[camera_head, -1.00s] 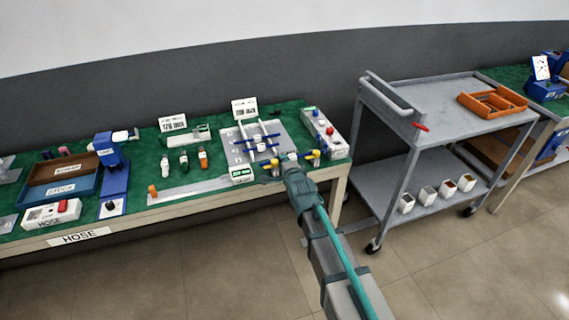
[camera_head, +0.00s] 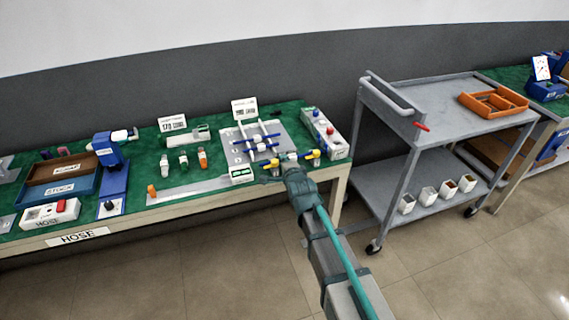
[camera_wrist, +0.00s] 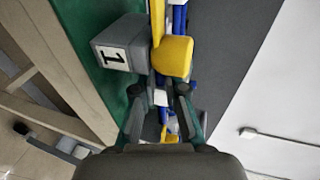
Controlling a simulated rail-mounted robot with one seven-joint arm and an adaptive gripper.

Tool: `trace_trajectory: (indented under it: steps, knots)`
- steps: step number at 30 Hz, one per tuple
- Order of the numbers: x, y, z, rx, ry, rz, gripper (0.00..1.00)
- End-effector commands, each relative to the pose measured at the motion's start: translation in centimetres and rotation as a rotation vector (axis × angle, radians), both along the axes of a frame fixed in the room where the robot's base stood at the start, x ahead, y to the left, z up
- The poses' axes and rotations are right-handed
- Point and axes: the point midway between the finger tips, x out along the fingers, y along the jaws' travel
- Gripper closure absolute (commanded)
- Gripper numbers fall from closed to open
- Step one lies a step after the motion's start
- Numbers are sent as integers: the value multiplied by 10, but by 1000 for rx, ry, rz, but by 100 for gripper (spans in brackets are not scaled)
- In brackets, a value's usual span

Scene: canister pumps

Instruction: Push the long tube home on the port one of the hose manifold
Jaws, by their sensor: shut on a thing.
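My gripper (camera_head: 291,170) is at the front edge of the bench, at the hose manifold (camera_head: 238,149), a grey plate with blue and white bars. In the wrist view my gripper (camera_wrist: 160,95) has its fingers closed on a pale section of what looks like the long tube, just below a rounded yellow part (camera_wrist: 173,57). A grey block marked "1" (camera_wrist: 113,54), port one's label, stands left of the yellow part. In the head view a yellow end (camera_head: 315,153) shows right of the gripper. The fingers hide the tube's seating at the port.
A white box with red and blue knobs (camera_head: 323,130) stands right of the manifold. Small bottles (camera_head: 184,160) and a grey strip (camera_head: 190,189) lie to the left. A grey cart (camera_head: 435,100) stands to the right of the bench, across a gap.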

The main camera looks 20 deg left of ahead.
Motion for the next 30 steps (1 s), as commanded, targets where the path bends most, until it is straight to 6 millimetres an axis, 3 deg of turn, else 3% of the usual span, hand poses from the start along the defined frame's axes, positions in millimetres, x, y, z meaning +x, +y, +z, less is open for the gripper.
trace_trajectory:
  steps: [30]
  knots:
    - [7,-8,1,1,-1,0,100]
